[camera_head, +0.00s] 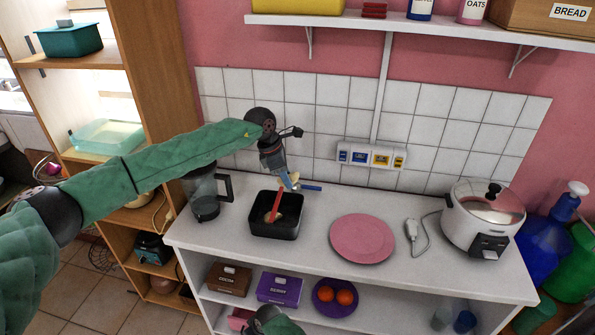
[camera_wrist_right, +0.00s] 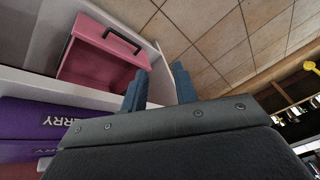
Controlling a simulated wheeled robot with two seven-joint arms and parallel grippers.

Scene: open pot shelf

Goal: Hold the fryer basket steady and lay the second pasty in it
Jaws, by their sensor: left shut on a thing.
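The black fryer basket (camera_head: 289,232) stands on the white counter, with a red handle (camera_head: 277,203) slanting up from it. A tan pasty (camera_head: 269,217) lies inside, partly hidden by the handle. My left gripper (camera_head: 293,183) is over the basket's back rim, its blue fingers shut on a small tan thing, seemingly the second pasty (camera_head: 295,177), mostly hidden by the fingers. My right gripper (camera_wrist_right: 158,88) shows in the right wrist view with its blue fingers apart and nothing between them. It is low, near the lower shelf, away from the basket.
A glass jug (camera_head: 204,195) stands left of the basket. A pink plate (camera_head: 362,239) lies to the right, then a white cable switch (camera_head: 411,229) and a rice cooker (camera_head: 484,217). Below are a purple box (camera_head: 279,289) and a pink box (camera_wrist_right: 100,66) with a black handle.

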